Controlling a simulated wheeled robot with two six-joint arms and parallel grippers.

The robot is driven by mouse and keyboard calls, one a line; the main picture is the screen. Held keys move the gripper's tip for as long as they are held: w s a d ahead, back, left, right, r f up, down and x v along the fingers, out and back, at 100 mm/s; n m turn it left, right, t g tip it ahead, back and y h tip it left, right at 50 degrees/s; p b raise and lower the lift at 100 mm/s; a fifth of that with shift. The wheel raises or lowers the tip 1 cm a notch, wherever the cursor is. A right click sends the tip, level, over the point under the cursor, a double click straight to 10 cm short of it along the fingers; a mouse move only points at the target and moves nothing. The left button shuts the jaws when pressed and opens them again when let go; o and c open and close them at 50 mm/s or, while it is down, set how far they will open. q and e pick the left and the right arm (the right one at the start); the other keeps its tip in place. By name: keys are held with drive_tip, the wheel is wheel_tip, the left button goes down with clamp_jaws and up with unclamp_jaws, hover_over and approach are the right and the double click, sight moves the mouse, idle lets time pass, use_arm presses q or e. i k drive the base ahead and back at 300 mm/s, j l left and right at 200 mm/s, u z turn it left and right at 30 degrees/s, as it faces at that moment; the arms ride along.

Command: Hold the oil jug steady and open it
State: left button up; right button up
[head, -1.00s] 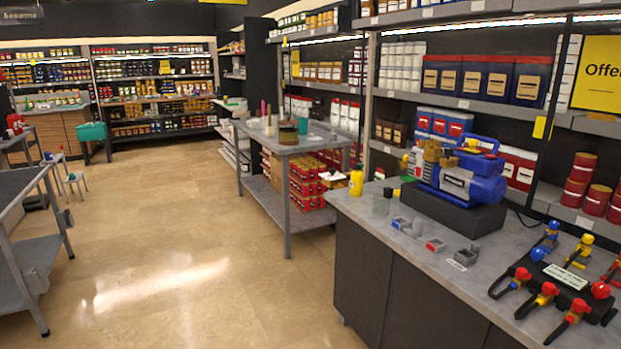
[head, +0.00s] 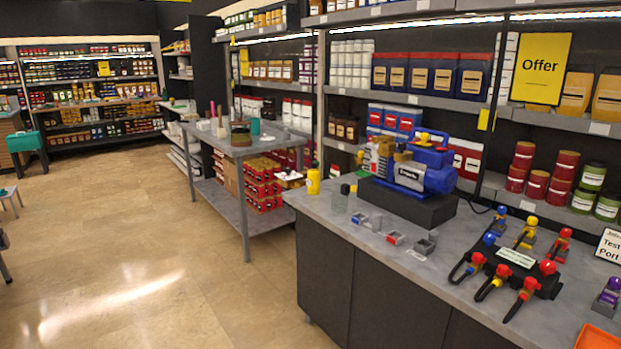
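A small yellow container (head: 313,182) stands upright near the far left corner of the grey workbench (head: 328,209). It may be the oil jug, but it is too small to tell for sure. Neither of my grippers is in view.
A blue vacuum pump (head: 425,178) stands on a black block on the workbench. Small grey trays (head: 424,246), a black manifold with coloured valve handles (head: 500,275) and an orange tray (head: 597,337) lie along the bench. A side table (head: 222,147) stands behind. The floor (head: 150,250) at left is clear.

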sight(313, 180)
drive_tip(key=i+j+z, duration=0.2)
drive_tip(key=i+j, duration=0.55)
drive_tip(key=i, duration=0.15)
